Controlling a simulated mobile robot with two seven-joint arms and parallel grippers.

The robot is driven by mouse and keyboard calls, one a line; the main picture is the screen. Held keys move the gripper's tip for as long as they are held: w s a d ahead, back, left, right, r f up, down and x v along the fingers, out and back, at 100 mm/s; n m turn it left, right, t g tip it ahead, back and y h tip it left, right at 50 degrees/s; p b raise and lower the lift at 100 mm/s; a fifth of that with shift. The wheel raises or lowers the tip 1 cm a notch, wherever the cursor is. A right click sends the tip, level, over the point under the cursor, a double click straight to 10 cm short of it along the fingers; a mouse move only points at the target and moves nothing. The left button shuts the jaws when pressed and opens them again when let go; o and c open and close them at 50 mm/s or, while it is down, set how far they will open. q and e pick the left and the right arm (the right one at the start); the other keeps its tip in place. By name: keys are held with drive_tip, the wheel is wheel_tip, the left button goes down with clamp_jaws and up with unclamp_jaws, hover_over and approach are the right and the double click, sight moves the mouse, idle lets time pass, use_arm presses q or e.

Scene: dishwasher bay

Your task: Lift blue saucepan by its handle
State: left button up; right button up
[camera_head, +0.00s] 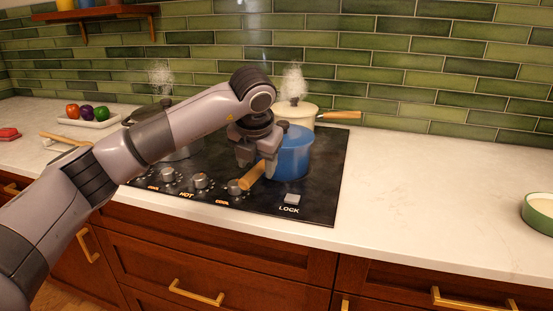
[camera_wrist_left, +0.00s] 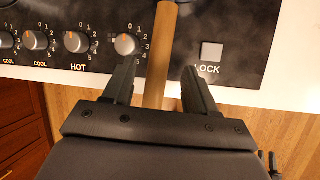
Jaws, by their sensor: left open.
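The blue saucepan (camera_head: 291,154) stands on the front right of the black cooktop. Its wooden handle (camera_head: 252,176) points toward the front left. My left gripper (camera_head: 257,164) is over the handle, beside the pan. In the left wrist view the gripper (camera_wrist_left: 158,85) is open, and the wooden handle (camera_wrist_left: 160,60) runs between its two fingers, nearer the left one. I cannot tell how far the fingertips are above or around the handle. Part of the pan's left side is hidden by the gripper. My right gripper is not in view.
A cream pan (camera_head: 302,112) steams behind the saucepan, its handle pointing right. A grey pot (camera_head: 182,150) stands at left, partly behind my arm. Knobs and a lock button (camera_head: 292,198) line the cooktop's front. The counter (camera_head: 430,200) at right is largely clear, with a green bowl (camera_head: 540,212).

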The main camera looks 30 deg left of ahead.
sight(257, 167)
use_arm(q)
drive_tip(key=x, duration=0.4)
drive_tip(key=shift+a, duration=0.1)
clamp_jaws()
drive_tip(key=shift+w+r, duration=0.1)
drive_tip(key=shift+r, duration=0.05)
drive_tip(key=shift+r, duration=0.15)
